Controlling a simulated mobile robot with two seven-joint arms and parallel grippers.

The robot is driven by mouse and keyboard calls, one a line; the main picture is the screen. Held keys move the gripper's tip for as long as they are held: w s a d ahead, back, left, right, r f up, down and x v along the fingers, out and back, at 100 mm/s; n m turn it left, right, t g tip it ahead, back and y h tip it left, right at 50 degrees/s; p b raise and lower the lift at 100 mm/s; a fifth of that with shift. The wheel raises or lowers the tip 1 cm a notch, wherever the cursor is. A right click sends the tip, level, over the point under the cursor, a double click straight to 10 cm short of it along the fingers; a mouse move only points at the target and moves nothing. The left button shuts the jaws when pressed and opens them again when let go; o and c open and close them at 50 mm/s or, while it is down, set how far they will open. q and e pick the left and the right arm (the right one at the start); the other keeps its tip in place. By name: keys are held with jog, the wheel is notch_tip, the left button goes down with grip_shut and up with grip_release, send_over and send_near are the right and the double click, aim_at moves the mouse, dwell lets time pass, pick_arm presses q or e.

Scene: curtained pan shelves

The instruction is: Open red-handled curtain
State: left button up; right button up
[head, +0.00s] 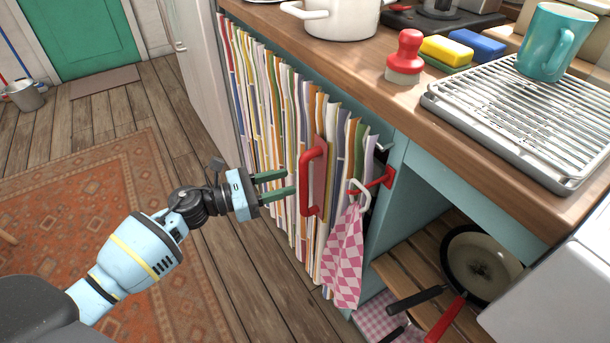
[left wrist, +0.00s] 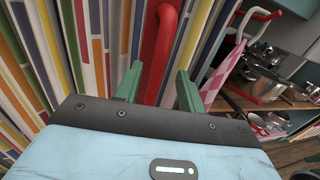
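The striped curtain (head: 270,110) hangs drawn across the left part of the counter front. Its red handle (head: 312,180) is a vertical bar near the curtain's right side. My left gripper (head: 287,184) is open just left of the handle, its green fingers pointing at it. In the left wrist view the red handle (left wrist: 164,50) shows beyond and between the open fingertips (left wrist: 160,80); I cannot tell whether they touch it. My right gripper is not in view.
A pink checked towel (head: 344,258) hangs from a white hook right of the handle, near a red bracket (head: 376,180). Pans (head: 480,262) lie on the open slatted shelf at right. The counter (head: 370,75) above holds a pot, brush, sponges and rack.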

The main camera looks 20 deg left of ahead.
aim_at(304, 177)
pick_arm(q)
jog(key=x, duration=0.6)
grip_shut()
